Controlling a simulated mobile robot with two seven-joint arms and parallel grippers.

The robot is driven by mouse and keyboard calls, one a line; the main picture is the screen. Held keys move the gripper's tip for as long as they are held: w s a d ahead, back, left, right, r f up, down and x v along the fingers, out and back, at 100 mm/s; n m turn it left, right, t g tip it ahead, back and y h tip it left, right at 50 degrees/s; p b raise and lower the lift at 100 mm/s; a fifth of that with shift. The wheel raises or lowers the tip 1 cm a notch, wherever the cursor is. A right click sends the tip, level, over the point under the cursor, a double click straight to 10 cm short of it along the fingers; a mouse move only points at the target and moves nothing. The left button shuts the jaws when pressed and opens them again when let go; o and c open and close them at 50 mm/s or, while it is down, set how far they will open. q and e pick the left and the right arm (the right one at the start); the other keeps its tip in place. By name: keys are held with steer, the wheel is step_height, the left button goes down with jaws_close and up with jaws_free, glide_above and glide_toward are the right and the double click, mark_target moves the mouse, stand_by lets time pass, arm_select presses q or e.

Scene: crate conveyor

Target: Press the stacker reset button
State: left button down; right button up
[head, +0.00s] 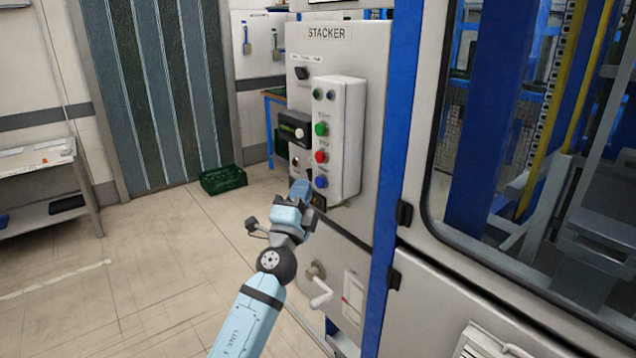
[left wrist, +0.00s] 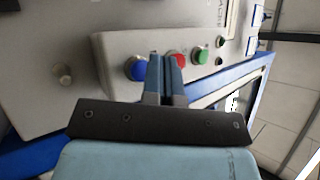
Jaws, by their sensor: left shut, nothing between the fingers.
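The stacker panel (head: 351,47) is a grey cabinet front labelled STACKER. Its raised button box (head: 345,135) carries a green button (head: 321,129), a red button (head: 321,156) and, lowest, a blue button (head: 320,182). Which one is reset I cannot read. My left gripper (head: 301,189) is shut and empty, just left of the blue button in the head view. In the left wrist view the fingertips (left wrist: 166,60) lie between the blue button (left wrist: 138,68) and the red button (left wrist: 178,60), with the green button (left wrist: 201,56) to the right. Contact cannot be told. My right gripper is not in view.
A crank handle (head: 319,292) sticks out below the button box. A small display (head: 293,129) and a black switch (head: 302,73) sit on the panel. A green crate (head: 223,179) stands on the floor behind. A grey table (head: 40,163) is at the left; floor between is clear.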

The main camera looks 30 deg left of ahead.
arm_select(q)
steer(key=shift+s, duration=0.15)
steer(key=s, duration=0.1)
steer(key=s+a, duration=0.1)
steer(key=s, duration=0.1)
steer(key=s+a, duration=0.1)
steer(key=shift+s, duration=0.25)
stand_by(0.9)
